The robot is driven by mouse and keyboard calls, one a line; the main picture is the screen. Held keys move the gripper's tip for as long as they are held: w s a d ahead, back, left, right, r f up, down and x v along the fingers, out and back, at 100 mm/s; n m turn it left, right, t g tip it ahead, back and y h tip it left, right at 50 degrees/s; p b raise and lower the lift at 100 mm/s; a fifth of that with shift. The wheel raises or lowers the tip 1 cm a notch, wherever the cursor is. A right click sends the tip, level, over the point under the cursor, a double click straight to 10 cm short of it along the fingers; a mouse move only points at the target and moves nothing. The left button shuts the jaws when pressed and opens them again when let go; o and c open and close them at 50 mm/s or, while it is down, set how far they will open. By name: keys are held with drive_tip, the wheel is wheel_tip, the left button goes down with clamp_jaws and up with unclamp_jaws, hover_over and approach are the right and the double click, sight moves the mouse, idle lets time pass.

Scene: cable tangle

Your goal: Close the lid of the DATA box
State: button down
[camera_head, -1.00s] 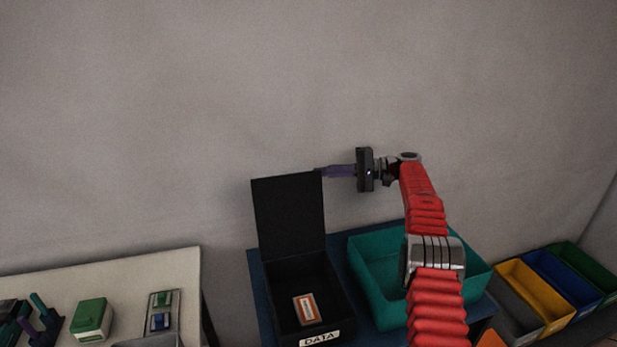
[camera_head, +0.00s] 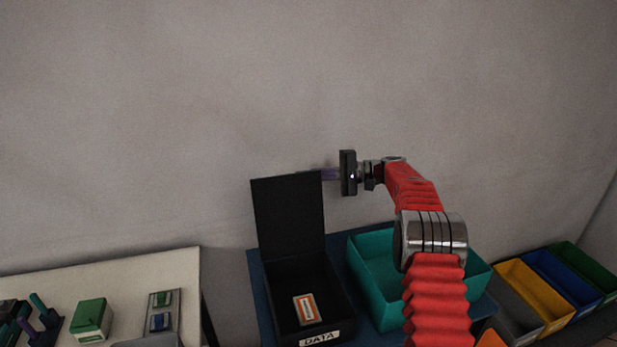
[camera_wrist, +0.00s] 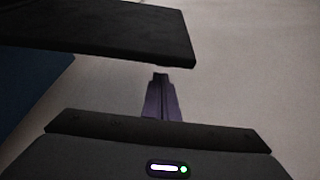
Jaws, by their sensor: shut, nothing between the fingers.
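The black DATA box (camera_head: 318,338) stands open on a blue surface, its white label at the front. Its lid (camera_head: 288,217) stands upright at the back; the lid also shows in the wrist view (camera_wrist: 110,28) across the upper left. An orange and white item (camera_head: 306,308) lies inside the box. My gripper (camera_head: 312,172) is at the lid's upper right edge, its purple fingers shut and empty. In the head view the fingertips are partly hidden behind the lid. In the wrist view my shut fingers (camera_wrist: 161,85) point past the lid's edge; I cannot tell whether they touch it.
A teal bin (camera_head: 370,285) stands right of the box, under my arm. Grey, yellow (camera_head: 535,290), blue and green bins stand farther right. A pale table (camera_head: 120,270) with small parts is at the left. The wall is behind.

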drive_tip(key=shift+s+d+r, duration=0.1)
drive_tip(key=shift+s, duration=0.35)
drive_tip(key=shift+s+d, duration=0.1)
drive_tip(key=shift+d, duration=0.05)
